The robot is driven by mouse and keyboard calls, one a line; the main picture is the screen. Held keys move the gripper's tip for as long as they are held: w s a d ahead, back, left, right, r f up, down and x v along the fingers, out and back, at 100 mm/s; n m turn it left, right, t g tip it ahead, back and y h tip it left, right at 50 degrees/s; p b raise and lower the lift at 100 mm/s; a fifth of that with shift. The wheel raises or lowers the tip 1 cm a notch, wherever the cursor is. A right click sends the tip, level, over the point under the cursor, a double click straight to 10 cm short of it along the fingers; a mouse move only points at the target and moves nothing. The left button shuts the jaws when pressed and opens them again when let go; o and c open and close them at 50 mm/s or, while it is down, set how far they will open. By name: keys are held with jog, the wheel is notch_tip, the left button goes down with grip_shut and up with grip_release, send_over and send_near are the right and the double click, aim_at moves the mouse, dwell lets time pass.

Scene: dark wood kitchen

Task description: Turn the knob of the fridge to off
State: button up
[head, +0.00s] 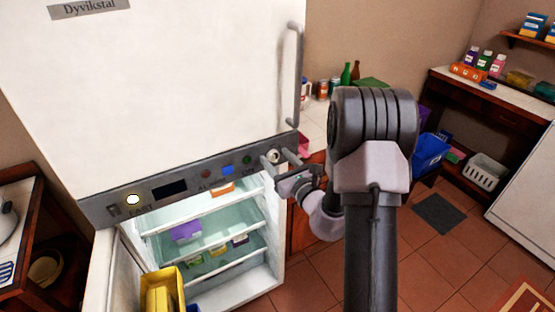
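The fridge (160,90) is a tall white appliance with a grey control strip (220,176) between its upper door and the open lower compartment. A small round pale knob (273,156) sits near the right end of the strip. My gripper (276,160) reaches in from the right, right at the knob. Its two fingers are apart, with the tips at either side of the knob in this view. I cannot tell whether they touch it. The knob's pointer is too small to read. A green light and a red light sit left of it.
The lower fridge door (118,270) stands open, with a yellow bin (163,292) in it. A vertical handle (295,75) juts from the upper door. A counter with bottles (350,73) stands behind my arm.

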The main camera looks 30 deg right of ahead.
jog(key=s+p, duration=0.7)
jog(key=s, duration=1)
jog(key=shift+s+d+p, duration=0.2)
jog(key=shift+d+p, duration=0.1)
jog(key=shift+p, duration=0.05)
